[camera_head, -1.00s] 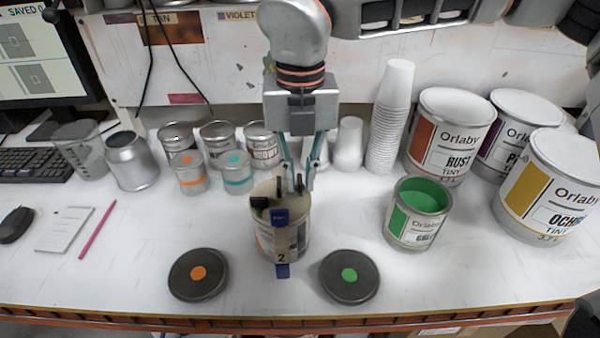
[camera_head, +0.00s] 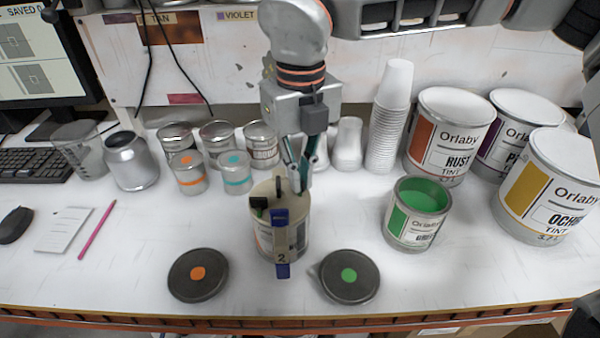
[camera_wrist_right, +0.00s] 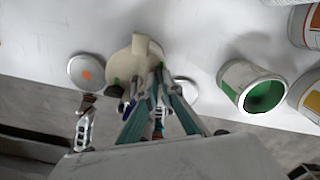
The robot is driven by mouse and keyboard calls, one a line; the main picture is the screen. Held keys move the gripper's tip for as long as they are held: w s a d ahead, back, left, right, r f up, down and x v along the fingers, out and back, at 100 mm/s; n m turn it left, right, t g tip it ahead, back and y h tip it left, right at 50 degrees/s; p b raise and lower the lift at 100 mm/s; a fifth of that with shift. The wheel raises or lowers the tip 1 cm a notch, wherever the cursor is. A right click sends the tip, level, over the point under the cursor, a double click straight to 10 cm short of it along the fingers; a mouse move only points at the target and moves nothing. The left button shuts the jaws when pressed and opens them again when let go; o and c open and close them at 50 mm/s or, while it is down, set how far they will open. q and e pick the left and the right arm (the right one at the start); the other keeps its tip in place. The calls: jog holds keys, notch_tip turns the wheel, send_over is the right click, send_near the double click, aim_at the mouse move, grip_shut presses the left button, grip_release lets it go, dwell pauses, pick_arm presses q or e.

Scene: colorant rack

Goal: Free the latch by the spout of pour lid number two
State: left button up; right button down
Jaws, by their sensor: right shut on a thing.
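The beige pour lid (camera_head: 268,190) sits on a can (camera_head: 298,238) in the middle of the table. A strap-like piece marked 2 (camera_head: 282,257) runs down its front, with blue pieces at its top (camera_head: 280,217) and bottom (camera_head: 283,270). A dark block (camera_head: 258,203) is at the lid's left. My right gripper (camera_head: 299,186) reaches down from behind to the lid's back right and is shut on a small part there, seemingly the latch. The fingers mostly hide it. In the right wrist view the fingers (camera_wrist_right: 152,82) overlap the beige lid (camera_wrist_right: 122,66). My left gripper is not in view.
A lid with an orange dot (camera_head: 198,274) and one with a green dot (camera_head: 350,276) lie in front of the can. An open green paint can (camera_head: 418,212) stands right. Small tins (camera_head: 188,172) and stacked cups (camera_head: 390,120) stand behind. Large tins (camera_head: 450,135) fill the right.

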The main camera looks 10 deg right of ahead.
jog(key=n, duration=0.3)
jog(key=shift+n, duration=0.4)
jog(key=n+p, duration=0.1)
jog(key=n, duration=0.2)
jog(key=shift+d+n, duration=0.1)
jog(key=shift+n, duration=0.2)
jog(key=n+p, duration=0.1)
jog(key=n, duration=0.3)
jog(key=shift+w+n, duration=0.15)
jog(key=shift+n, duration=0.25)
jog(key=c, duration=2.5)
grip_release()
notch_tip(320, 180, up, 12)
